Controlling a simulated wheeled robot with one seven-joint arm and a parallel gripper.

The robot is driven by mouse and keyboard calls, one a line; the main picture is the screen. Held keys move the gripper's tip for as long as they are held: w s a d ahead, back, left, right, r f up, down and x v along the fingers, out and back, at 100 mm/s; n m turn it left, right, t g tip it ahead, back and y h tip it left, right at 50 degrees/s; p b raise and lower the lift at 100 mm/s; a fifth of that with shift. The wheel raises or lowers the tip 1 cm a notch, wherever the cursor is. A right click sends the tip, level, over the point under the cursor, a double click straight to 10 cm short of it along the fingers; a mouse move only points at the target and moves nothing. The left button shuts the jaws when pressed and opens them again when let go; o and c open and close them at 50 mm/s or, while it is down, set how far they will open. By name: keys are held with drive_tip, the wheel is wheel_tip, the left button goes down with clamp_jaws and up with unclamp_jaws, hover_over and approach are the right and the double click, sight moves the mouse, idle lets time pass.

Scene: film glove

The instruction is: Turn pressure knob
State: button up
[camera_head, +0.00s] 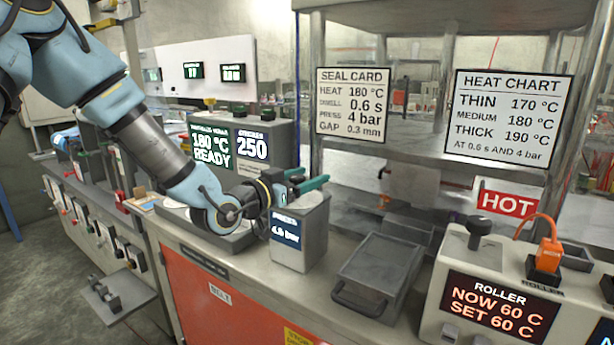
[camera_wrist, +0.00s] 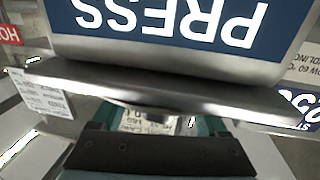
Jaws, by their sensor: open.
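The pressure unit is a small grey box (camera_head: 311,238) on the bench, with a blue display headed PRESS and a bar reading too small to read surely. My gripper (camera_head: 308,182) is over the top of this box, with teal fingers pointing right and apart. The pressure knob cannot be made out clearly; the gripper and box top hide or crowd it, and I cannot tell whether the fingers touch it. In the wrist view, the upside-down PRESS label (camera_wrist: 175,18) fills the top, above a grey metal edge, and the fingers are mostly hidden.
A grey machine (camera_head: 262,148) reading 180 °C READY and 250 stands behind my arm. A grey tray (camera_head: 378,272) lies right of the box. A roller unit (camera_head: 470,270) with an orange plug and a HOT sign (camera_head: 507,202) are further right. Two posted cards hang behind.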

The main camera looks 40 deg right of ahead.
sight(292, 175)
clamp_jaws()
idle(0.5)
drive_tip(key=shift+f+n+t+b, duration=0.1)
drive_tip(key=shift+n+t+b, duration=0.2)
drive_tip(key=shift+t+b, duration=0.2)
